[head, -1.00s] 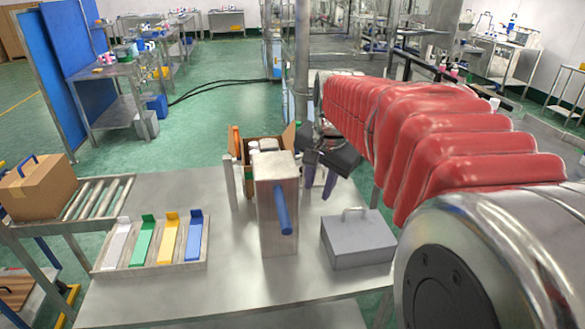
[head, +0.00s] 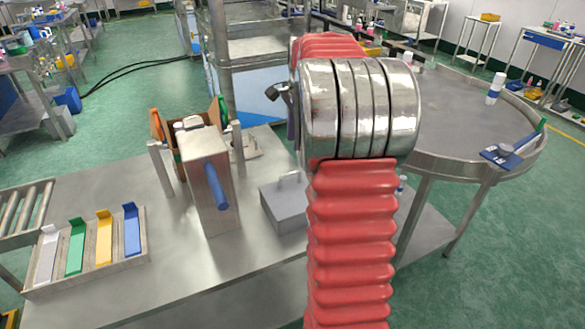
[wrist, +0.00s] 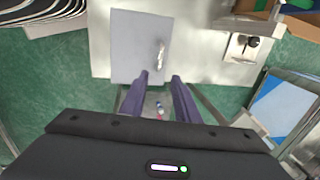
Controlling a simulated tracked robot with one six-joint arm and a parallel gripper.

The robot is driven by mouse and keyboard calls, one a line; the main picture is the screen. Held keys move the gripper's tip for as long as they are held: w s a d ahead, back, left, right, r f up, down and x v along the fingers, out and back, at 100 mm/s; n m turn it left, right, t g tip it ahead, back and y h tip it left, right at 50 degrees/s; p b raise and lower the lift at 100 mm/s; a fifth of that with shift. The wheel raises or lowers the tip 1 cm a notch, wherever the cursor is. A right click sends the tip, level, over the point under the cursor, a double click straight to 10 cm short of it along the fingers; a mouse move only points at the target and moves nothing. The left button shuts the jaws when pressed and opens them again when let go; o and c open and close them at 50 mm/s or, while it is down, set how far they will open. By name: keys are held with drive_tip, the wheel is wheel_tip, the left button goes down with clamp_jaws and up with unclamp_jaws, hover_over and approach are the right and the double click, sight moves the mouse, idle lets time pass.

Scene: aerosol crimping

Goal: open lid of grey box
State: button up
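The grey box (head: 282,207) stands on the metal table, right of the crimping machine, partly hidden by my arm in the head view. Its lid is shut, with a small handle (head: 289,178) on top. In the wrist view the flat grey lid (wrist: 133,45) is seen from above, with its handle (wrist: 160,54) near the right edge. My gripper (wrist: 159,78) has its two purple fingers apart with nothing between them. In the head view my gripper is mostly hidden behind my arm.
The crimping machine (head: 207,180) with a blue handle stands left of the box. A tray (head: 88,268) with coloured holders lies at the table's left. A round steel table (head: 450,105) is at the right. The table between tray and machine is clear.

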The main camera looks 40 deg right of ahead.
sight(292, 173)
drive_tip(key=shift+f, duration=0.1)
drive_tip(key=w+f, duration=0.1)
drive_tip(key=f, duration=0.8)
drive_tip(key=w+f, duration=0.1)
drive_tip(key=f, duration=0.3)
drive_tip(key=shift+w+d+f, duration=0.2)
drive_tip(key=shift+w+d, duration=0.1)
clamp_jaws()
idle(0.3)
drive_tip(key=shift+s+d, duration=0.15)
drive_tip(key=shift+d, duration=0.1)
drive_tip(key=shift+a, duration=0.1)
drive_tip(key=shift+r, duration=0.1)
